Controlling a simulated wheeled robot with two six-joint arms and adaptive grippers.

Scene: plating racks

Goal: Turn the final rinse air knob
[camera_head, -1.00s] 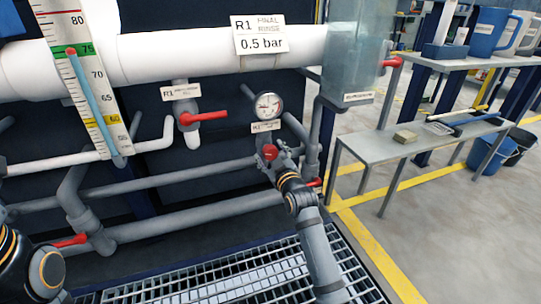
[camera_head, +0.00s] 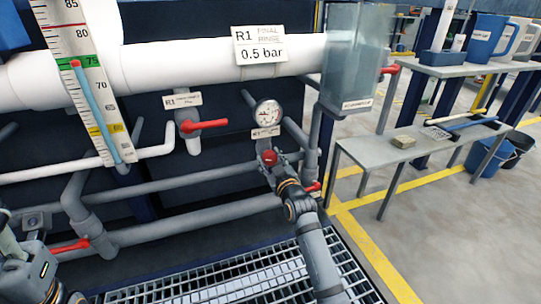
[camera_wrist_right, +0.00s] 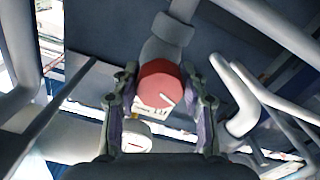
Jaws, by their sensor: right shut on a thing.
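The red round air knob (camera_head: 269,158) sits on a grey pipe just below the round pressure gauge (camera_head: 267,113) and its small label. My right gripper (camera_head: 268,160) is at the knob, shut on it. In the right wrist view the knob (camera_wrist_right: 160,86) lies between the two fingers of the gripper (camera_wrist_right: 160,95), with a white mark pointing to the lower right. A label (camera_head: 259,45) above the gauge reads "R1 Final Rinse 0.5 bar". My left gripper (camera_head: 38,275) is partly in the lower left corner, its fingers not clear.
A red lever valve (camera_head: 203,125) stands left of the gauge. Another red lever (camera_head: 70,246) is low at the left. A thermometer strip (camera_head: 95,85) hangs at the left. A clear tank (camera_head: 355,60) is above right. A grey bench (camera_head: 375,150) stands at the right.

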